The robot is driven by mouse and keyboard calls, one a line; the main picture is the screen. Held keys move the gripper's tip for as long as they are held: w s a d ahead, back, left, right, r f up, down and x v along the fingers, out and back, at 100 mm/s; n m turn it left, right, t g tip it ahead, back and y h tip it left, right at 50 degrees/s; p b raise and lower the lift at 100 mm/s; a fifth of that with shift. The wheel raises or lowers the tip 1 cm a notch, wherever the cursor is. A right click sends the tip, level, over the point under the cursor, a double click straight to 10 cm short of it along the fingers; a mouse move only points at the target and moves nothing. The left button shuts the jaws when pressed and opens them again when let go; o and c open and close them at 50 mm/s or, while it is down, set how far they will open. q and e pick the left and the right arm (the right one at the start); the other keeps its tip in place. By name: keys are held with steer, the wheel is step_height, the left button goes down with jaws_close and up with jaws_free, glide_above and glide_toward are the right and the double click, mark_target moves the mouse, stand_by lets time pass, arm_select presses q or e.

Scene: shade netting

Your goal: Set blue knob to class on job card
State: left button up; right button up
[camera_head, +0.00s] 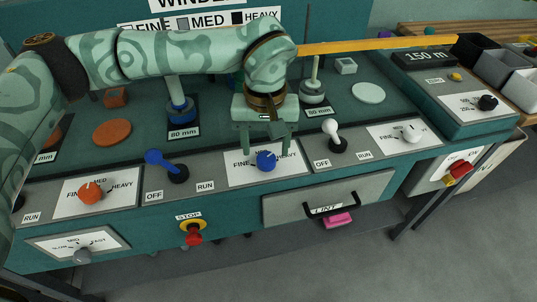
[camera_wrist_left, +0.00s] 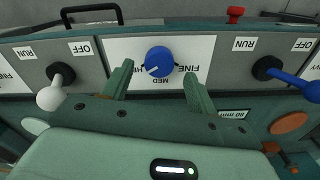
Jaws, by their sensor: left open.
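The blue knob (camera_head: 266,160) sits on a white dial plate (camera_head: 240,174) in the middle of the console front. It also shows in the left wrist view (camera_wrist_left: 158,61), with FINE to its right and MED below, upside down. Its white mark points to the lower left there; the exact class is unclear. My left gripper (camera_head: 264,148) is open just above the knob. In the left wrist view its fingers (camera_wrist_left: 158,72) stand apart on either side of the knob, with gaps. No job card can be made out. My right gripper is not in view.
A blue lever (camera_head: 160,162) stands left of the knob and a white lever (camera_head: 332,133) right of it. Orange (camera_head: 90,192) and white (camera_head: 411,133) knobs lie farther along. A red stop button (camera_head: 194,235) and a LINT drawer (camera_head: 328,196) are below.

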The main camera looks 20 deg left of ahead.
mark_target(266, 161)
arm_select(q)
steer(key=shift+f+b, duration=0.4)
steer(key=shift+f, duration=1.05)
steer(key=c, duration=1)
steer(key=shift+r, duration=0.1)
